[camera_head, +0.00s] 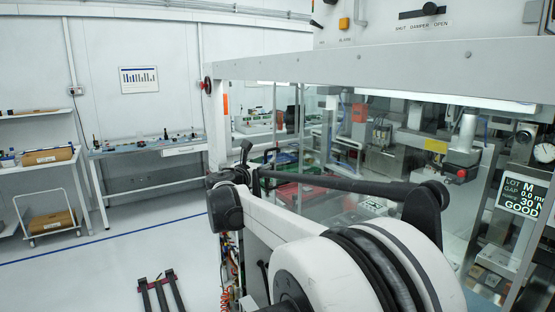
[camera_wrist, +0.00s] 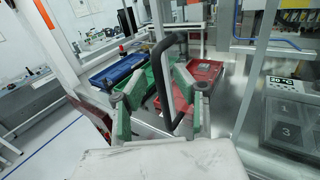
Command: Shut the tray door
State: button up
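A black bar handle (camera_wrist: 158,62) rises in the middle of the wrist view, bent at the top. My gripper (camera_wrist: 167,72) has its two fingers apart, with the handle passing between them. I cannot tell whether either finger touches it. In the head view my gripper (camera_head: 247,152) is small and partly hidden by my arm, beside the machine's front opening. The tray door's panel is hard to make out, and I cannot tell how far it stands open. Behind the fingers lie a blue tray (camera_wrist: 112,71), a green tray (camera_wrist: 133,88) and a red tray (camera_wrist: 203,78).
The machine's upright post (camera_wrist: 60,42) stands to the left in the wrist view. A small display (camera_wrist: 282,82) and numbered dark panels (camera_wrist: 285,130) are at the right. A side bench (camera_head: 140,150) stands by the wall. The floor at left is mostly clear.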

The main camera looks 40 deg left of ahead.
jog(key=shift+w+a, duration=0.15)
jog(key=shift+w, duration=0.45)
grip_shut()
